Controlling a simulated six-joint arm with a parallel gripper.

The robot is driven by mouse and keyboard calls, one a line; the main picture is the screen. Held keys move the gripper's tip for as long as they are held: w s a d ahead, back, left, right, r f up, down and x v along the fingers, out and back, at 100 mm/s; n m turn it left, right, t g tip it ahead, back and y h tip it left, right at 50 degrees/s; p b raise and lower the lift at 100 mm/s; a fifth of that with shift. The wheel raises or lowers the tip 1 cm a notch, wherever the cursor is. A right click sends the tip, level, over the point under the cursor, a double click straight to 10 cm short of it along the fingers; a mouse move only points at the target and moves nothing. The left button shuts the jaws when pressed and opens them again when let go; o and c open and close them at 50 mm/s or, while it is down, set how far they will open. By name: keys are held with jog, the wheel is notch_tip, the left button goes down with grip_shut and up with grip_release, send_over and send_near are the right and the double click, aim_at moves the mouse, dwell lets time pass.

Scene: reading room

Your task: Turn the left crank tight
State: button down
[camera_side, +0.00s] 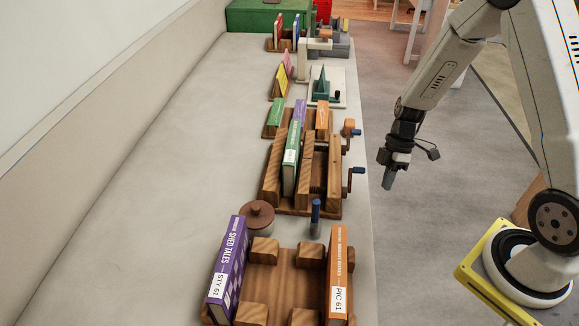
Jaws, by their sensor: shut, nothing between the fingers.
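The nearer crank (356,174) has a dark blue handle; the farther crank (350,127) has an orange-brown block and a blue part. This view does not make clear which one is the left crank. My gripper (388,184) points down, shut and empty, to the right of the nearer crank and apart from it, beyond the counter's right edge.
Nearer, a wooden rack (283,281) holds a purple book and an orange book (338,275). Farther are small stands and a green box (262,15). The counter's left side is clear.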

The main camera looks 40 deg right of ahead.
jog(key=d+f+m+t+y, duration=0.1)
jog(key=d+m+t, duration=0.2)
jog(key=m, duration=0.8)
jog(key=w+d+f+m+t+y, duration=0.1)
jog(key=d+f+m+t, duration=0.1)
jog(key=m+t, duration=0.5)
jog(key=d+f+m+t+y, duration=0.1)
jog(key=d+m+t, duration=0.3)
jog(key=m, duration=1.1)
jog(key=shift+w+f+m+t+y, duration=0.2)
jog(key=shift+w+m+t+y, duration=0.05)
jog(key=shift+m+t+y, duration=0.15)
jog(key=x, duration=1)
jog(key=shift+a, duration=0.15)
jog(key=shift+s+a+r, duration=0.1)
jog(key=shift+s+r, duration=0.15)
jog(key=shift+r, duration=0.15)
jog(key=shift+s+a+r, duration=0.35)
jog(key=shift+r, duration=0.2)
jog(key=shift+s+a+r, duration=0.3)
jog(key=shift+r, duration=0.3)
